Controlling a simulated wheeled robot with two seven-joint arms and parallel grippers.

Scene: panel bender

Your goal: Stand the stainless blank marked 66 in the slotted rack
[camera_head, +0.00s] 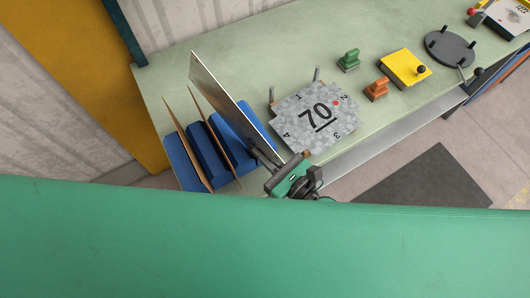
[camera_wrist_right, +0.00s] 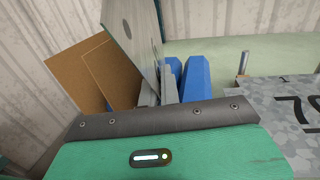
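The slotted rack (camera_head: 205,155) is a row of blue blocks at the left end of the bench; its blocks also show in the right wrist view (camera_wrist_right: 196,78). A thin grey metal blank (camera_head: 222,88) stands on edge, slightly tilted, at the rack's right side. Its face shows in the right wrist view (camera_wrist_right: 134,32) with dark marks too oblique to read. My right gripper (camera_head: 262,158) is shut on the blank's near edge, with grey fingers on both sides of it (camera_wrist_right: 158,88). Whether its lower edge sits in a slot is hidden. My left gripper is out of view.
Two brown sheets (camera_head: 186,140) stand in the rack's left slots. A speckled plate marked 70 (camera_head: 300,122) lies just right, near two upright pins. Green (camera_head: 348,61) and orange (camera_head: 376,90) handled blocks, a yellow block (camera_head: 404,67) and a dark disc (camera_head: 449,48) stand farther right.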

